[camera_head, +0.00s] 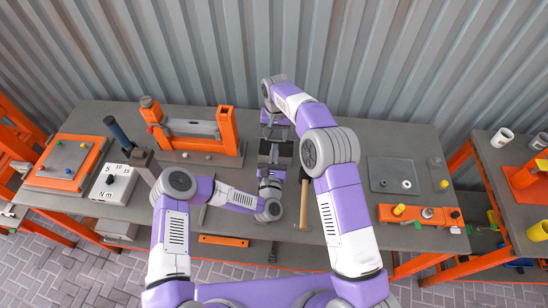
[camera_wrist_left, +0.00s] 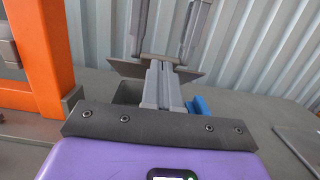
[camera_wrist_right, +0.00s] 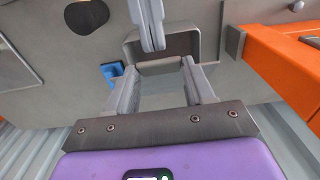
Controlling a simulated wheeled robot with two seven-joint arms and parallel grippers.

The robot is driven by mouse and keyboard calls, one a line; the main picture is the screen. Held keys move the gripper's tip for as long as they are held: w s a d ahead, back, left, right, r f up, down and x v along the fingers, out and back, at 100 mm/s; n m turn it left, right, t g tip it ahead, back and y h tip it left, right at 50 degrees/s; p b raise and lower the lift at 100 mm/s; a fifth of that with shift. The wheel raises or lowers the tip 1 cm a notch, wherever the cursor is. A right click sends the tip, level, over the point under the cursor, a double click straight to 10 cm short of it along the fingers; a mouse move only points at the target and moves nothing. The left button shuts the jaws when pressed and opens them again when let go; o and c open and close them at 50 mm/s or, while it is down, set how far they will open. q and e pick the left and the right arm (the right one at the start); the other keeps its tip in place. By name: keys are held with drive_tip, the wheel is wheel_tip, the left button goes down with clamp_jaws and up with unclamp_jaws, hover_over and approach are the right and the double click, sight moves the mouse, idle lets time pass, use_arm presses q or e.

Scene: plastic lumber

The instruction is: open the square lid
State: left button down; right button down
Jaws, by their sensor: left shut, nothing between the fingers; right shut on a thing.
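The square lid (camera_wrist_left: 188,74) is a dark grey plate in the left wrist view, tilted above a dark box (camera_wrist_left: 128,92). In the head view the lid (camera_head: 277,148) shows as a dark square at mid-bench. My right gripper (camera_wrist_left: 166,45) reaches down from behind and is shut on the lid's middle part; its fingers stand apart around it.
A blue part (camera_wrist_left: 201,106) sits right beside the box. An orange frame (camera_head: 195,130) stands to its left. A hammer (camera_head: 304,205) lies to the right, near a grey plate (camera_head: 392,175). A corrugated wall rises behind the bench.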

drive_tip(key=shift+w+d+f, duration=0.1)
drive_tip(key=shift+w+d, duration=0.05)
drive_tip(key=shift+d, duration=0.1)
use_arm(q)
drive_tip(key=shift+w+r+g, duration=0.15)
drive_tip(key=shift+w+r, duration=0.15)
drive_tip(key=shift+r, duration=0.2)
drive_tip(key=shift+w+r+g, duration=0.15)
drive_tip(key=shift+w+r, duration=0.1)
drive_tip(key=shift+r, duration=0.2)
use_arm(e)
drive_tip(key=shift+a+f, duration=0.1)
drive_tip(key=c, duration=0.8)
unclamp_jaws()
drive_tip(key=o, duration=0.4)
use_arm(q)
drive_tip(key=shift+d+f, duration=0.15)
drive_tip(key=shift+d, duration=0.05)
drive_tip(key=shift+a, duration=0.1)
use_arm(e)
drive_tip(key=shift+a, duration=0.15)
use_arm(q)
drive_tip(key=shift+f, duration=0.1)
